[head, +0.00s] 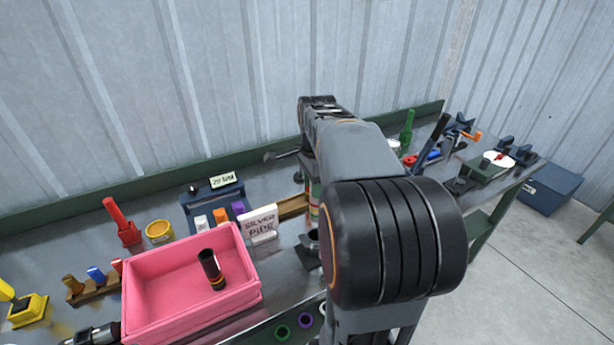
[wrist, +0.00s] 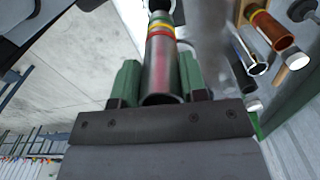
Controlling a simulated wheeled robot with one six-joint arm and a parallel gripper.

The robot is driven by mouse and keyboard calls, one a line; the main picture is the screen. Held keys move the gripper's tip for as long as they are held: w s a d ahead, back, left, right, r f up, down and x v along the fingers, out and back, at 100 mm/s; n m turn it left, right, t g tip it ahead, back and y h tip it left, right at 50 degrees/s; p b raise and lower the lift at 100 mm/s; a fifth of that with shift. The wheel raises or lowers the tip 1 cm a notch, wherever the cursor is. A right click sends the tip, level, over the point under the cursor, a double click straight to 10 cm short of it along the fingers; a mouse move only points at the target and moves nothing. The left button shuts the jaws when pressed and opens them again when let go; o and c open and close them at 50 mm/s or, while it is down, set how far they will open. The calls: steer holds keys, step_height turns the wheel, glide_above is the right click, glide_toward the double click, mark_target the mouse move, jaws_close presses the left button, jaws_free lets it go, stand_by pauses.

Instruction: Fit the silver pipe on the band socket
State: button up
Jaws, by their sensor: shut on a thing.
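In the wrist view the silver pipe (wrist: 158,78) lies between the two green fingers of my gripper (wrist: 160,68), which is shut on it. Its open end faces the camera. Red and yellow bands (wrist: 160,32) show toward the far end, with a dark part beyond. I cannot tell whether these bands are on the pipe or on a socket it meets. In the head view my arm hides most of the gripper; a narrow strip of green and red (head: 314,200) shows beside it. A dark fixture (head: 308,250) stands just below that strip, partly hidden.
A pink crate (head: 150,312) holds a dark pipe with an orange band (head: 211,270). A "SILVER PIPE" sign (head: 259,225) stands beside the crate. A blue holder (head: 213,192) is behind. Several other pipes (wrist: 268,30) show at right in the wrist view. The bench is crowded.

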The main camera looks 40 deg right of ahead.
mark_target(314, 217)
steer(key=shift+s, duration=0.1)
steer(key=shift+r, duration=0.1)
stand_by(0.3)
steer(key=shift+a+f+b, duration=0.1)
steer(key=shift+f+b, duration=2.05)
steer(key=shift+f, duration=1.15)
steer(key=shift+f, duration=0.3)
steer(key=shift+f+b, duration=1.55)
steer(key=shift+f, duration=0.35)
steer(key=shift+f, duration=0.2)
steer(key=o, duration=1)
steer(key=shift+c, duration=0.2)
